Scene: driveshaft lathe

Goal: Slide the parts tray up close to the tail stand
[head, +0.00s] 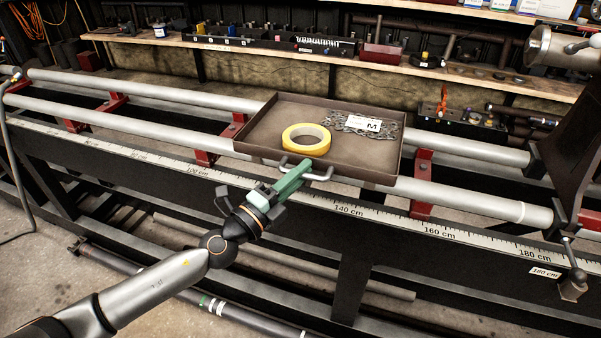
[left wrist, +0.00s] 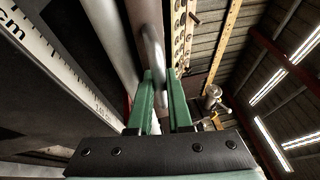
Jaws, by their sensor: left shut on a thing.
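The brown parts tray (head: 255,150) rests on the two long pale rails, near the middle of the head view. It holds a yellow tape roll, a heap of small grey metal parts and a white card marked M. My left gripper (head: 300,174), with green fingers, is shut on the tray's front handle (head: 322,176). In the left wrist view the handle (left wrist: 152,48) runs in at the fingertips (left wrist: 164,78). The dark tail stand (head: 568,120) is at the right edge, with a stretch of bare rail between it and the tray. My right gripper is not in view.
A ruler strip (head: 390,216) with centimetre marks runs along the bed's front. Red brackets (head: 422,180) support the rails. A clamp lever (head: 572,270) stands at the lower right. A shelf of tools (head: 270,42) runs behind. The rails left of the tray are clear.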

